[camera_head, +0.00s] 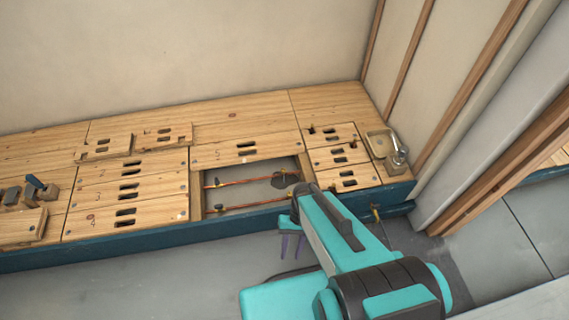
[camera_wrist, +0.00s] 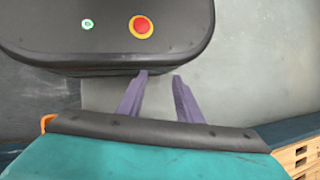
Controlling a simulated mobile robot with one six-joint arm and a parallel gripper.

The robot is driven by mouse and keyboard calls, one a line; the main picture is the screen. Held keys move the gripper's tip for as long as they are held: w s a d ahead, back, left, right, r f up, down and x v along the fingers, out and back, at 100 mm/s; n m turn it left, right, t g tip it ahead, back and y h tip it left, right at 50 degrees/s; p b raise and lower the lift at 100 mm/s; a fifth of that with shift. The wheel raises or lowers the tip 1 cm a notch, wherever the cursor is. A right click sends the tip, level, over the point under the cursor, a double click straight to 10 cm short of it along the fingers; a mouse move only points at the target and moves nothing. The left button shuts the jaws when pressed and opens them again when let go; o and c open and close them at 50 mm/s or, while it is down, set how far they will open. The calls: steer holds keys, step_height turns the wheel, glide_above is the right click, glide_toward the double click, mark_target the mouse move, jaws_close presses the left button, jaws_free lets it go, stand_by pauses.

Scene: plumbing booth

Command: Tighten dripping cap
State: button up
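An open bay (camera_head: 240,194) in the wooden deck shows copper pipes (camera_head: 245,183) with small brass-coloured fittings (camera_head: 219,207) at their ends. A dark patch (camera_head: 282,181) lies at the bay's right side; I cannot tell if it is water. Another brass-coloured fitting (camera_head: 375,212) sticks out at the blue front edge, right of my arm. I cannot tell which piece is the dripping cap, and no drip is clear. My gripper (camera_head: 292,245) hangs in front of the deck over the grey floor. Its purple fingers also show in the wrist view (camera_wrist: 160,95), apart and empty.
Slotted wooden panels (camera_head: 125,190) cover the deck around the bay, with loose ones (camera_head: 104,147) lying on top at left. A tan tray (camera_head: 381,143) with a metallic item sits at the right end, near the wall. Grey floor lies in front.

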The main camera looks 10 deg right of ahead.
steer(key=s+d+r+h+p, duration=0.1)
steer(key=d+r+p, duration=0.2)
steer(key=r+p, duration=0.7)
steer(key=s+d+r+n+h+p, duration=0.1)
steer(key=d+r+h+p, duration=0.1)
steer(key=r+p, duration=0.9)
steer(key=shift+s+d+r+p, duration=0.15)
steer(key=shift+s+d+p, duration=0.1)
steer(key=shift+d+p, duration=0.75)
steer(key=shift+a, duration=0.15)
